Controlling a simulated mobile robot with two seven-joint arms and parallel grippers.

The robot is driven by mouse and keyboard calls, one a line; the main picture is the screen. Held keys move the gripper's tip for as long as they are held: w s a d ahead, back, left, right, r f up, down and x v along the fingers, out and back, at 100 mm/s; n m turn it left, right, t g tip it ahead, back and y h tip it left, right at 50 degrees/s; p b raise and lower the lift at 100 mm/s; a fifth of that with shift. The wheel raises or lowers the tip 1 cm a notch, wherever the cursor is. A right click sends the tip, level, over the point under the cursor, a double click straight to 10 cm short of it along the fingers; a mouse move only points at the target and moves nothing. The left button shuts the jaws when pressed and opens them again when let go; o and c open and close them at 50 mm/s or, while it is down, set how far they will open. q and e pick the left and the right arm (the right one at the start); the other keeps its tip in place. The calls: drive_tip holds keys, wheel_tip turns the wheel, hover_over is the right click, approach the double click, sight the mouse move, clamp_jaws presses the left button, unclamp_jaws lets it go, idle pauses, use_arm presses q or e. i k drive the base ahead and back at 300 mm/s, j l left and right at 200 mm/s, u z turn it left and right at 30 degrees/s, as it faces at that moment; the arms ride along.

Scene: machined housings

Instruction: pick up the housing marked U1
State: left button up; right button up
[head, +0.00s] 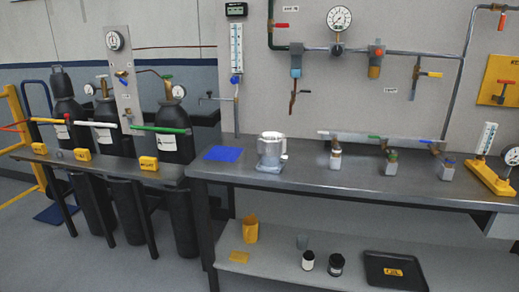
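A silver-grey metal housing (269,160) with a square base and a lighter cylindrical part stands upright on the steel workbench (232,178), right of a blue mat (224,153). I cannot read a U1 mark on any of these, so I cannot tell which one is U1. Neither of my grippers is in view.
Dark gas cylinders (175,147) stand at the left behind a lower bench (118,165) with yellow tags. Pipes and a gauge (339,18) are on the wall panel. A stand with a gauge (488,160) is at the right. A lower shelf (290,265) holds jars and a black tray (394,271).

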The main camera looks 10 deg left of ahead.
sight(271, 147)
drive_tip(key=j+z, duration=0.15)
drive_tip(key=j, duration=0.8)
drive_tip(key=i+l+u, duration=0.1)
drive_tip(key=u, duration=0.75)
drive_tip(key=i+l+u, duration=0.15)
drive_tip(key=l+u, duration=0.55)
drive_tip(key=l, duration=0.15)
drive_tip(key=l+u, duration=0.35)
drive_tip(key=l, duration=1.45)
drive_tip(key=u, duration=0.05)
